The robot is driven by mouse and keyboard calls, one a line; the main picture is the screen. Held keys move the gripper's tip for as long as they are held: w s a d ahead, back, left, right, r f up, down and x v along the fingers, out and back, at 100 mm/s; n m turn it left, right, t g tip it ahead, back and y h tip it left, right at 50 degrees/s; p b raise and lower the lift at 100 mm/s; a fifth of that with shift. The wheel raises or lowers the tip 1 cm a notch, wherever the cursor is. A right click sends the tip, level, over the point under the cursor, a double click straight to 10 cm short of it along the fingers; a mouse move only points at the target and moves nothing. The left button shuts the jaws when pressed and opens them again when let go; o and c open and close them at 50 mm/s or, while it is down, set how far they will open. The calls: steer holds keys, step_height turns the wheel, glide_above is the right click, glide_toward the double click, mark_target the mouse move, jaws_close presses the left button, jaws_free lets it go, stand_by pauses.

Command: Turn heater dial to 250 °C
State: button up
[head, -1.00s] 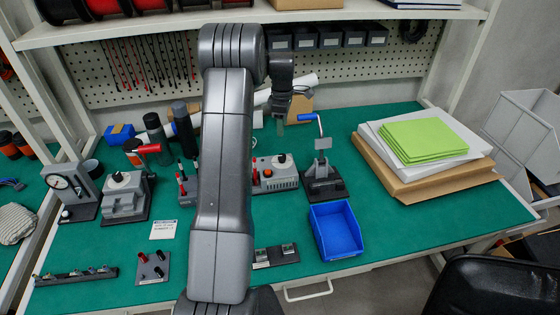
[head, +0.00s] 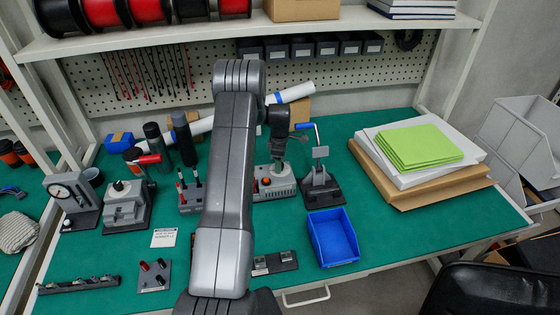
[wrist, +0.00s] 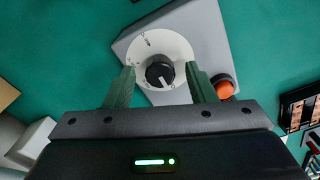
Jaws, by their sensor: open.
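The heater (head: 283,193) is a light grey box with an orange button (head: 267,181), standing on the green table right of my upright arm link. In the wrist view its dial is a black knob (wrist: 159,73) on a round white face (wrist: 150,42). The knob's white pointer line points down and slightly right in that picture. The scale marks are too small to read. My gripper (wrist: 158,72) is open, with one green finger on each side of the knob and gaps visible. In the head view my gripper (head: 278,160) hides the dial.
A black press with a blue handle (head: 318,185) stands close right of the heater, and a blue bin (head: 332,237) is in front of it. Probes on a grey block (head: 190,195) stand left. The orange button (wrist: 224,87) is close to the right finger in the wrist view.

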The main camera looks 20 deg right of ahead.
steer(key=c, duration=1)
